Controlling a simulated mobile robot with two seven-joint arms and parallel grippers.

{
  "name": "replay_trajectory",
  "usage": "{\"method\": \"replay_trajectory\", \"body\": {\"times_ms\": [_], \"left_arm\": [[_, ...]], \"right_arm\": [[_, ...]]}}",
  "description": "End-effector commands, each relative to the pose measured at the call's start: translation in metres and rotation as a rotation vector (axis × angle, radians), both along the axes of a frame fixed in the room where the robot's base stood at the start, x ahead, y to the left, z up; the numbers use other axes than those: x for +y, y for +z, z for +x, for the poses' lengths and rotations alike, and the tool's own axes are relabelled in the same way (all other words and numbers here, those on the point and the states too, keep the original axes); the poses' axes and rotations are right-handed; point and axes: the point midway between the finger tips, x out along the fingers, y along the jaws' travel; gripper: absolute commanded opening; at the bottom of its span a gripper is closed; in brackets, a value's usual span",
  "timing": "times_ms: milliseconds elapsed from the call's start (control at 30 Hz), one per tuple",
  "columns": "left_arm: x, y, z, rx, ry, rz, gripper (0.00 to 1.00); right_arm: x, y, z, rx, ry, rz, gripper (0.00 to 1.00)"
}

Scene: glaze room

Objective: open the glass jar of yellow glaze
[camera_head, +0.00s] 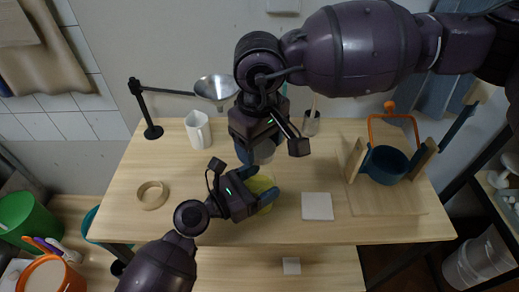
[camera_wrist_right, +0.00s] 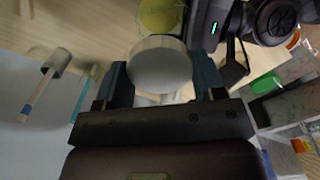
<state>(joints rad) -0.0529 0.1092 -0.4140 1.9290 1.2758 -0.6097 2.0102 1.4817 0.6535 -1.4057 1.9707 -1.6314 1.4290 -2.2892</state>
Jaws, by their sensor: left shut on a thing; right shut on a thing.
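The glass jar of yellow glaze (camera_head: 264,185) stands near the middle of the table in the head view. My left gripper (camera_head: 258,184) is shut around it from the left. The yellow also shows at the top of the right wrist view (camera_wrist_right: 160,14). My right gripper (camera_head: 262,148) is shut on a pale grey round lid (camera_head: 264,154), which shows large between the blue fingers in the right wrist view (camera_wrist_right: 160,66). The lid appears apart from the jar, above it and towards the back. My grippers hide part of the jar.
A funnel (camera_head: 216,87) on a black stand and a white mug (camera_head: 198,130) are at the back left. A tape ring (camera_head: 152,195) lies left, a white tile (camera_head: 317,206) right.

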Motion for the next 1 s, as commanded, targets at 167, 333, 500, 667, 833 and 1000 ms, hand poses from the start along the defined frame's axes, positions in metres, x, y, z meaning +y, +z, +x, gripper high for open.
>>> {"method": "replay_trajectory", "body": {"times_ms": [167,333,500,667,833,1000], "left_arm": [[0.000,-0.001,0.000,0.001,0.000,0.000,0.77],[0.000,0.000,0.000,0.001,0.000,0.000,1.00],[0.000,0.000,0.000,0.000,0.000,0.000,1.00],[0.006,-0.001,-0.004,0.001,0.001,0.001,1.00],[0.027,-0.002,-0.018,0.002,0.001,0.003,1.00],[0.055,-0.002,-0.036,0.003,0.001,0.004,1.00]], "right_arm": [[0.000,0.000,0.000,0.001,0.000,0.001,0.35],[0.000,-0.001,0.000,0.001,0.000,0.001,0.35],[0.000,-0.001,0.000,0.001,0.000,0.001,0.35],[0.000,-0.001,0.000,0.001,0.000,0.000,0.35],[0.000,-0.003,0.000,0.003,0.000,0.000,0.35],[0.000,-0.008,0.000,0.006,0.000,0.000,0.35]]}}
